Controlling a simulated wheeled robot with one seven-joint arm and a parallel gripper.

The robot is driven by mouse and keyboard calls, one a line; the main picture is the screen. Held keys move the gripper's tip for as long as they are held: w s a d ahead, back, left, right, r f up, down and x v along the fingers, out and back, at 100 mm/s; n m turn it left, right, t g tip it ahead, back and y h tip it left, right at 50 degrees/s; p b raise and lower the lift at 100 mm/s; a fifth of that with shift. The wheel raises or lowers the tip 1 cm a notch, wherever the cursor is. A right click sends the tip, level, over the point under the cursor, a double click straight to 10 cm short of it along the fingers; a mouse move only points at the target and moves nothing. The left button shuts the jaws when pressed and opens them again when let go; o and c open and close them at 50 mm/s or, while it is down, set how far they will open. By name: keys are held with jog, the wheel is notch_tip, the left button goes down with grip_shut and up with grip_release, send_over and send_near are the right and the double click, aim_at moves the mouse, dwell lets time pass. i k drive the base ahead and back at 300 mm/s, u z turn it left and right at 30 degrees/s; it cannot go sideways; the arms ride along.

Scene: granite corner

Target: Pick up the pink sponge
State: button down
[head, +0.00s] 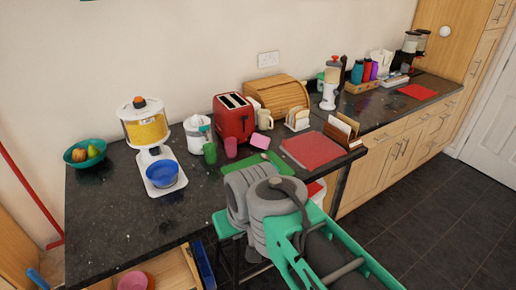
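A small pink block that looks like the pink sponge (260,141) lies on the dark granite counter in the head view, just right of a pink cup (231,147) and in front of a cream mug (265,120). It is small in the picture, so its details are hard to tell. Grey and green links of my arm reach up from the lower right, in front of the counter's near edge. My gripper's fingers do not show, so what it holds cannot be seen.
A red toaster (234,119), a green cup (210,153), a green board (246,165) and a red mat (312,150) surround the block. An open drawer below holds a pink bowl (135,281). The counter's front left is clear.

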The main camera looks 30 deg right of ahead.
aim_at(259, 141)
jog(key=u, duration=0.6)
jog(key=i, duration=0.55)
jog(key=z, duration=1.4)
jog(key=i, duration=0.5)
jog(key=z, duration=0.05)
jog(key=k, duration=0.5)
jog(key=u, duration=3.75)
jog(key=k, duration=1.1)
